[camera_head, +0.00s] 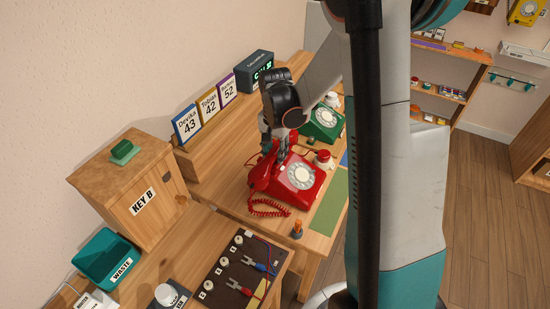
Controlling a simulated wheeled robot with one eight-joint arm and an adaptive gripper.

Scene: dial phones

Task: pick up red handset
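The red telephone (311,185) with a pale dial stands on the wooden table in the middle of the head view. Its red handset (262,173) lies along the phone's left side, with a coiled red cord (268,208) hanging in front. My gripper (276,150) points down at the far end of the handset, and its fingers overlap the handset's upper part in the picture. I cannot tell whether the fingers touch the handset or how far apart they are. My gripper and wrist hide part of the handset and the phone's back.
A green dial phone (323,123) stands behind, right of my wrist. A red-and-white button (323,158) and an orange-topped peg (297,229) are close to the red phone. Name cards (209,103) line the wall side. A wooden KEY B box (136,182) stands left.

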